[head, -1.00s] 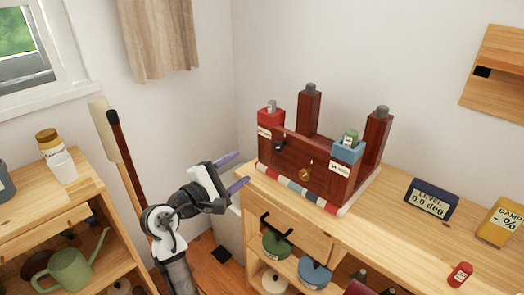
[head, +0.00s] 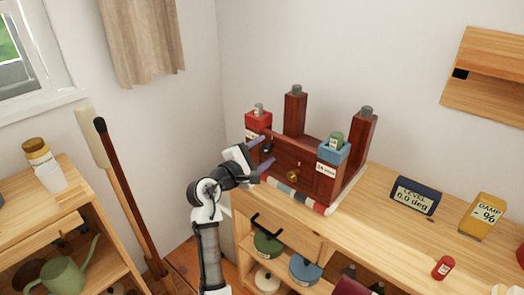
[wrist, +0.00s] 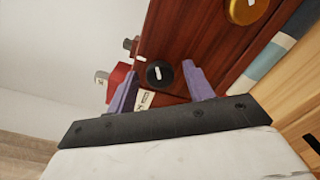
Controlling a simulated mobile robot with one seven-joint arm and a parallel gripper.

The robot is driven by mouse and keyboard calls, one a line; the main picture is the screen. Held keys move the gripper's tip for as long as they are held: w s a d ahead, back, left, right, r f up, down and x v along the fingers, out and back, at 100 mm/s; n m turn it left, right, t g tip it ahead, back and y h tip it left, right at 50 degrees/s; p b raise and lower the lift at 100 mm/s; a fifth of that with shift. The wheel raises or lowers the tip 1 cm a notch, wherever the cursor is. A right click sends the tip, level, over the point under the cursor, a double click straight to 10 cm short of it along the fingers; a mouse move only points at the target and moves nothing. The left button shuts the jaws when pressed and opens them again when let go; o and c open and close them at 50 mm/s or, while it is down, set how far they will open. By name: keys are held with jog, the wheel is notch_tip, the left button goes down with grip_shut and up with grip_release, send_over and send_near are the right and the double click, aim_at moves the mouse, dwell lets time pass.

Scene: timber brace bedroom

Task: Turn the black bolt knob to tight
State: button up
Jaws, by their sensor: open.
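The black bolt knob (wrist: 159,73) is a round black disc with a white mark, on the dark red wooden brace (wrist: 197,30). In the head view the knob (head: 268,148) shows small on the left part of the brace front, partly hidden by my fingers. My gripper (head: 263,159) is open in front of the brace. In the wrist view my gripper's purple fingers (wrist: 162,92) stand on either side of the knob, apart from it, with the knob a little beyond the tips. A brass knob (head: 293,176) sits to the right on the same face.
A red block (head: 258,122) and a blue block (head: 333,150) sit on the brace's ends. The brace stands on a wooden bench (head: 375,205) with a level display (head: 415,196), a damp meter (head: 483,215) and a red bottle (head: 443,267). Poles lean at left.

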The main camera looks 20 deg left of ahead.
jog(key=c, duration=1)
jog(key=shift+o, duration=0.2)
